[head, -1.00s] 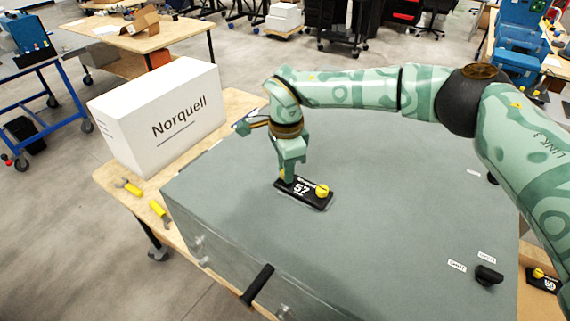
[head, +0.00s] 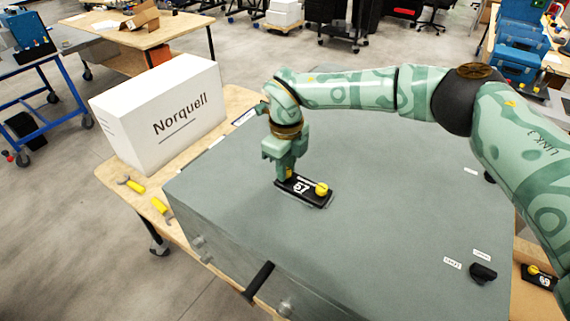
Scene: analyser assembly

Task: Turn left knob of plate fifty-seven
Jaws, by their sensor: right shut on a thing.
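A black plate marked 57 (head: 302,187) lies on top of the large grey-green case. Its right yellow knob (head: 321,189) is in full view. Its left yellow knob (head: 289,173) shows only as a sliver of yellow at the gripper's fingers. My right gripper (head: 284,172) points down over the plate's left end and is shut on the left knob, with the fingers hiding most of it. My left gripper is not in view.
The grey-green case (head: 390,210) has a clear top around the plate. A black knob (head: 483,273) with two small labels sits near its right edge. A white Norquell box (head: 165,120) and two yellow-handled tools (head: 132,185) are on the wooden table. Plate 59 (head: 539,277) lies at far right.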

